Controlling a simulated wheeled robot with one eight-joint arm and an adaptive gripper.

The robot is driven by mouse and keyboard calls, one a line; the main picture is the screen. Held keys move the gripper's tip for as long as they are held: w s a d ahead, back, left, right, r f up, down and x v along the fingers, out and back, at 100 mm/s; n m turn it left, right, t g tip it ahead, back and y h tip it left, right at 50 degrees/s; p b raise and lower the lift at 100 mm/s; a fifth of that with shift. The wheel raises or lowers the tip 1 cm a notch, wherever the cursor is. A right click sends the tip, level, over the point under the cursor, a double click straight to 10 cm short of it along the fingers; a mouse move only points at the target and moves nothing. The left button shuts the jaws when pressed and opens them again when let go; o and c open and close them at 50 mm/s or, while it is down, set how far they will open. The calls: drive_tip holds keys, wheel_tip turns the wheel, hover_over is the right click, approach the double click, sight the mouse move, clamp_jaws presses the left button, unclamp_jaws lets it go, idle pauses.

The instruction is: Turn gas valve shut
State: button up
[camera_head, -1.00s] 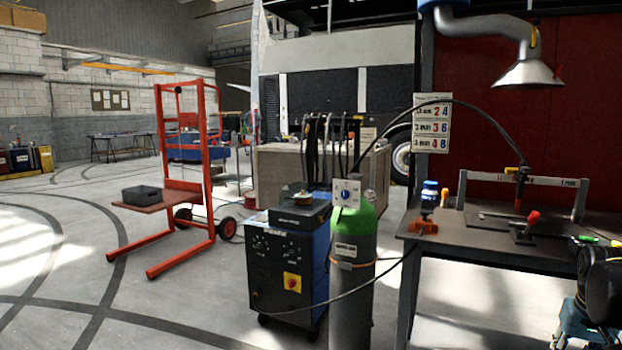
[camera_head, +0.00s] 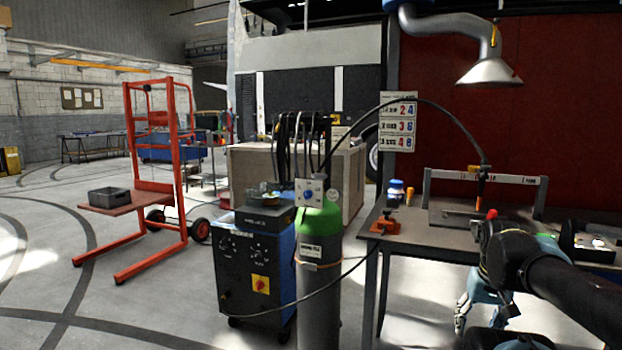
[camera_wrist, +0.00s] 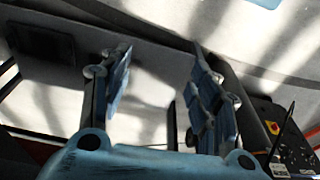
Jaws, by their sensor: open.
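A grey gas cylinder (camera_head: 319,285) with a green shoulder (camera_head: 320,222) stands upright beside the workbench in the head view. At its top is a pale square plate with a blue round knob (camera_head: 308,195), which I take for the gas valve. The knob's turn position is too small to read. My gripper (camera_head: 478,312) hangs low in front of the bench, right of the cylinder and well apart from it. In the wrist view my gripper (camera_wrist: 155,85) is open, with nothing between its two blue fingers. I cannot make out the valve there.
A blue and black welding machine (camera_head: 256,270) stands left of the cylinder; a dark hose loops from the cylinder past the bench. The workbench (camera_head: 425,232) bears a clamp and fixture. A red lift trolley (camera_head: 160,180) stands at the left. Open floor lies front left.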

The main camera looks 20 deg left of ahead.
drive_tip(key=w+a+r+m+g+y, duration=0.2)
drive_tip(key=w+a+r+m+y, duration=0.25)
drive_tip(key=w+a+r, duration=0.85)
drive_tip(key=w+a+r+m+g+y, duration=0.25)
drive_tip(key=w+a+r+y, duration=0.25)
drive_tip(key=w+a+r, duration=0.8)
drive_tip(key=m+g+y, duration=0.5)
drive_tip(key=g+y, duration=0.1)
drive_tip(key=g, duration=0.1)
approach(319, 177)
drive_tip(key=w+d, duration=0.2)
drive_tip(key=w, duration=0.2)
drive_tip(key=x, duration=1.7)
drive_tip(key=shift+w, duration=0.2)
drive_tip(key=shift+a+r, duration=0.1)
drive_tip(key=c, duration=0.9)
drive_tip(key=shift+c, duration=0.4)
